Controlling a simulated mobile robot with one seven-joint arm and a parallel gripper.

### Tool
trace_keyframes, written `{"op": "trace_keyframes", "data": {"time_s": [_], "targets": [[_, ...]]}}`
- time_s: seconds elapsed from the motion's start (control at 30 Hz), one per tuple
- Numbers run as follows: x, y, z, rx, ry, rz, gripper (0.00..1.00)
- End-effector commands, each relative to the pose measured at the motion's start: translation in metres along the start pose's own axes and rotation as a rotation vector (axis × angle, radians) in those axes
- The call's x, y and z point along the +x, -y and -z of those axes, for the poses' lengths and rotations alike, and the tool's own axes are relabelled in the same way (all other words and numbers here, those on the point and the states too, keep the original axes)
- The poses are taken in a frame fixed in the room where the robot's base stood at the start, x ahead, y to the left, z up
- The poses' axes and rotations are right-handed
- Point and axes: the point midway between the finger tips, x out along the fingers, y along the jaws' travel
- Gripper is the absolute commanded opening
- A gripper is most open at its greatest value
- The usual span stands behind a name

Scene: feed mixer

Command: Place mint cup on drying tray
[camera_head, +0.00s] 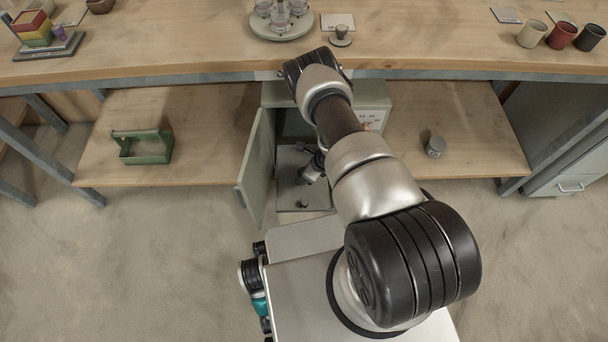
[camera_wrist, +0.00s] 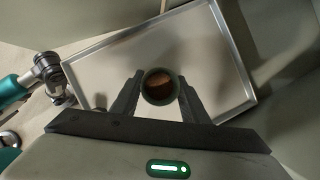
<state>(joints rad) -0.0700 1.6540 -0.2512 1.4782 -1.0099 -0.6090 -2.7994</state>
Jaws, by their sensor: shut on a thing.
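The mint cup (camera_wrist: 160,86) shows as a small round, dark greenish cup in the wrist view, seen from above, with brown inside it. My gripper (camera_wrist: 159,80) is shut on it, one finger on each side. Behind the cup is the drying tray (camera_wrist: 200,50), a pale flat tray with a raised metallic rim. The cup appears within the tray's outline; I cannot tell whether it touches the tray surface. In the head view my arm hides much of the area around my gripper.
An open cabinet door (camera_head: 257,165) stands left of my arm under the worktop (camera_head: 180,45). A green caddy (camera_head: 142,147) and a small grey container (camera_head: 436,146) sit on the lower shelves. Several cups, including a red cup (camera_head: 561,35), stand at the upper right.

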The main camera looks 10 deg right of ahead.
Motion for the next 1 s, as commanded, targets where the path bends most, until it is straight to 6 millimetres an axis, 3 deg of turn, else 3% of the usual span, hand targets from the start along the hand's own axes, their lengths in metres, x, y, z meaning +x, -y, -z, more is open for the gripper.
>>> {"op": "trace_keyframes", "data": {"time_s": [0.17, 0.2, 0.3, 0.67, 1.0], "targets": [[0.003, 0.0, 0.001, 0.0, 0.0, 0.0, 0.19], [0.002, 0.0, 0.001, 0.0, 0.0, 0.0, 0.46], [0.001, 0.0, 0.001, 0.001, 0.0, 0.0, 0.59], [-0.005, 0.0, -0.001, 0.0, -0.001, 0.0, 0.59], [-0.071, 0.001, -0.002, 0.001, -0.001, 0.001, 0.59]]}}
